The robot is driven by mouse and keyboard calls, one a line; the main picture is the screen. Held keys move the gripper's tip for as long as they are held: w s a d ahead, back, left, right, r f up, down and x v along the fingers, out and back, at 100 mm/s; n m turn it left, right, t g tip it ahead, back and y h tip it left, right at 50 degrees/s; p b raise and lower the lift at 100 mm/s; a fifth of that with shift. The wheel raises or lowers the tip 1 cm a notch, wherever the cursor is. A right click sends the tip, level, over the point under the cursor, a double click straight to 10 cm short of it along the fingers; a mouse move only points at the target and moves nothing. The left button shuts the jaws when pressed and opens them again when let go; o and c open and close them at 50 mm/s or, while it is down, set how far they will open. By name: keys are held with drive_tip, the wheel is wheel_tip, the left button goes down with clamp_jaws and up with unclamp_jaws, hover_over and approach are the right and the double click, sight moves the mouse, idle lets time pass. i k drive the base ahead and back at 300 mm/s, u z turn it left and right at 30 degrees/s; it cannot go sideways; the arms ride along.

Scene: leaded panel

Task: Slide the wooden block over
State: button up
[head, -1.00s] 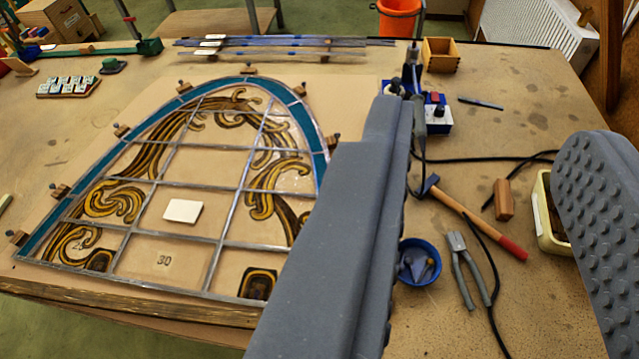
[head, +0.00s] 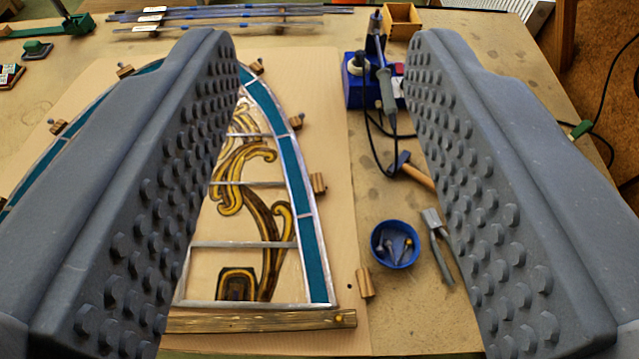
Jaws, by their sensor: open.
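My gripper (head: 320,45) is open, with its two grey studded fingers wide apart in the left and right of the head view. A small wooden block (head: 364,282) lies between them in the picture, low and right of centre. It sits near the right edge of the pale board, a little right of the panel's lower right corner and apart from it. A small dark spot (head: 350,287) shows just left of it. The leaded panel (head: 318,255) has a blue-green border, and my left finger hides much of it. Neither finger visibly touches the block.
Several wooden blocks, such as one on the right (head: 318,183), sit against the panel's edge. A wooden strip (head: 260,321) runs along its bottom. A blue bowl (head: 397,262), pliers (head: 437,245), a partly hidden hammer (head: 415,176) and a blue soldering station (head: 356,92) stand to the right.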

sight(317, 181)
drive_tip(key=z, duration=2.05)
drive_tip(key=k, duration=0.85)
drive_tip(key=u, duration=1.65)
drive_tip(key=i, duration=1)
drive_tip(key=u, duration=0.05)
